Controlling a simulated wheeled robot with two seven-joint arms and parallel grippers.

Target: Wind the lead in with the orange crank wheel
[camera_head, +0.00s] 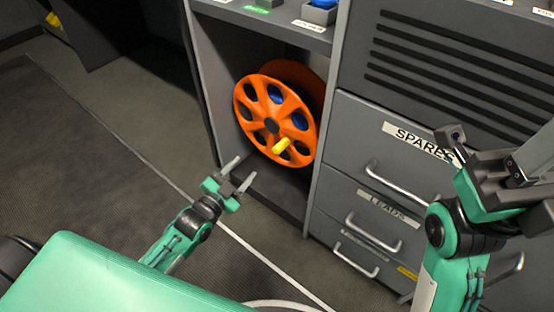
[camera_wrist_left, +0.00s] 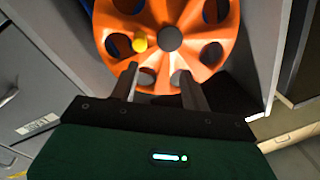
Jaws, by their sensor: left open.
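The orange crank wheel (camera_head: 261,121) stands upright inside an open cabinet bay, with round holes and a dark hub. A yellow crank knob (camera_head: 281,146) sticks out near its lower right edge. Blue lead shows through some holes. My left gripper (camera_head: 240,172) is open and empty, below and left of the knob, apart from the wheel. In the left wrist view the wheel (camera_wrist_left: 205,40) is ahead of the open fingers (camera_wrist_left: 160,82), and the yellow knob (camera_wrist_left: 140,45) is above and left of them. My right arm is at the right edge; its fingertips are not clear.
Grey drawers labelled SPARES (camera_head: 418,142) and LEADS (camera_head: 387,207), with metal handles (camera_head: 375,232), stand right of the bay. The bay's side walls (camera_head: 324,150) flank the wheel. A shelf top (camera_head: 265,22) lies above it. The floor to the left is clear.

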